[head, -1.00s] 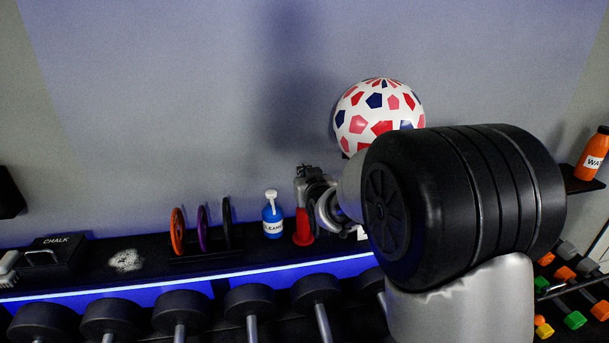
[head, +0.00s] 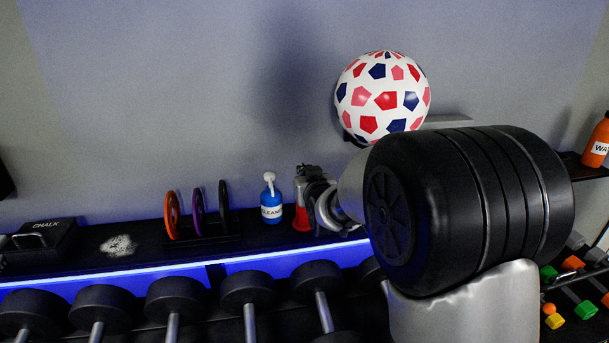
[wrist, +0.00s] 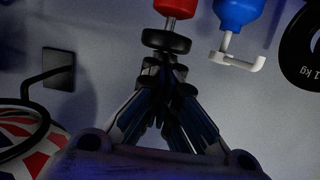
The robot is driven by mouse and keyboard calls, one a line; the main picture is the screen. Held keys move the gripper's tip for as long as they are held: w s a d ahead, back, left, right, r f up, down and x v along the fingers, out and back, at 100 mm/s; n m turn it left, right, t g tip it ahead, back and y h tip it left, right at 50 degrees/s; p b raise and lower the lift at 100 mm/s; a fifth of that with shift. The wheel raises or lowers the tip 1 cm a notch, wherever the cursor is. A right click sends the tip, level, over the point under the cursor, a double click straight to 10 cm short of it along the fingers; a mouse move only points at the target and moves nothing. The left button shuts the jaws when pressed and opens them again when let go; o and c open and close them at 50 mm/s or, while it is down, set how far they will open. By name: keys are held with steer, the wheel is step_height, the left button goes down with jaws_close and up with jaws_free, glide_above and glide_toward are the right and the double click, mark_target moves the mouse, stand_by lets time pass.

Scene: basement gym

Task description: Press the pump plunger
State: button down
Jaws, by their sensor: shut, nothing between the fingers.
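A blue cleaner bottle (head: 271,211) with a white label stands upright on the shelf. Its white pump plunger (head: 269,177) points up in the head view. In the wrist view, which looks upside down, the blue bottle (wrist: 236,12) and its white pump head (wrist: 238,60) are at top right. My gripper (head: 306,176) is just right of the bottle in the head view, apart from the plunger. In the wrist view my gripper (wrist: 166,75) is shut and empty, left of the pump head. A black disc shows at its tip; I cannot tell what it is.
Upright weight plates (head: 197,212) and a chalk box (head: 40,238) are to the left. A patterned ball (head: 383,97) is above right. Dumbbells (head: 178,298) line the rack below.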

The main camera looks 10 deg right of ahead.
step_height(320, 180, up, 5)
steer(key=shift+f+p, duration=0.1)
steer(key=shift+p, duration=1)
steer(key=f+v, duration=0.1)
steer(key=v, duration=0.8)
steer(key=shift+s+r, duration=0.15)
steer(key=shift+s, duration=0.35)
